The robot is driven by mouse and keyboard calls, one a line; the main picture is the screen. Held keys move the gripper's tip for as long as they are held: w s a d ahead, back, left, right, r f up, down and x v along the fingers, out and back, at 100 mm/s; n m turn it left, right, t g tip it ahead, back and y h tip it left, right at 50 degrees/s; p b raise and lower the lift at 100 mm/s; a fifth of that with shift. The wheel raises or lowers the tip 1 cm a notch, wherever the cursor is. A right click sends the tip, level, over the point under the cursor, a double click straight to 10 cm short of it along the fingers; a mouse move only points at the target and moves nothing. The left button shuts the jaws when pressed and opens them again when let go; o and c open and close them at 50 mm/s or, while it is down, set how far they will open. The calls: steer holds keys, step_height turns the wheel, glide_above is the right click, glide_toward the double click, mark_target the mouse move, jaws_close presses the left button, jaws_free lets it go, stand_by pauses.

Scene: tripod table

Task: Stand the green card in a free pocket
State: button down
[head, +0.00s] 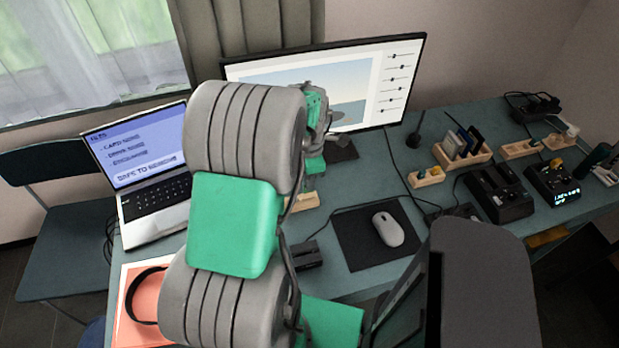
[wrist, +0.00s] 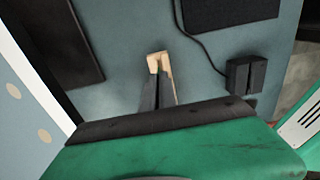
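I cannot make out a green card in either view. The wooden rack (head: 470,157) stands at the back right in the head view. Blue, white and dark cards stand upright in it; its free pockets are too small to tell. My gripper (wrist: 157,84) points down at the table in the wrist view. Its dark fingers are close together beside a small pale wooden piece (wrist: 158,60). I cannot tell whether they touch it or hold anything.
A black box with a cable (wrist: 245,73) and a dark mouse pad (wrist: 225,10) lie right of the gripper. The mouse (head: 388,229), monitor (head: 395,80), laptop (head: 155,190), small wooden block (head: 427,178) and black chargers (head: 498,192) crowd the table (head: 350,285).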

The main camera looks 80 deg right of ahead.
steer(key=shift+f, duration=0.7)
steer(key=shift+f+b, duration=1.05)
steer(key=shift+f, duration=0.45)
stand_by(0.9)
steer(key=c, duration=1.6)
jaws_free()
steer(key=shift+r, duration=0.15)
step_height(320, 180, up, 8)
steer(key=shift+f, duration=0.15)
